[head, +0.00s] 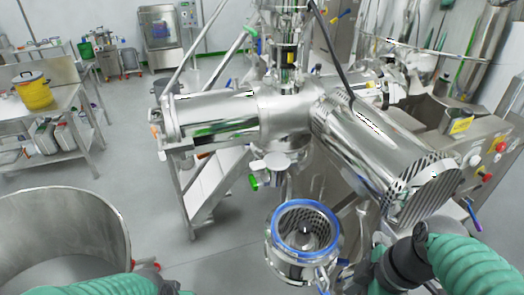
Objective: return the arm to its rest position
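My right arm comes in at the lower right in a green ribbed sleeve. It ends in a dark grey wrist and gripper (380,262), just right of the blue-ringed metal vessel (283,254). The fingers do not show clearly, so I cannot tell whether they are open or shut, or touching the vessel's clamp. My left arm shows only as a strip of green sleeve along the bottom left edge. Its gripper is out of the picture.
A large steel machine (290,110) with a slotted cylinder (375,150) fills the middle, close above my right arm. An open steel drum (60,235) stands at lower left. A yellow container (34,92) sits on a table at left. Grey floor (150,200) lies clear between.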

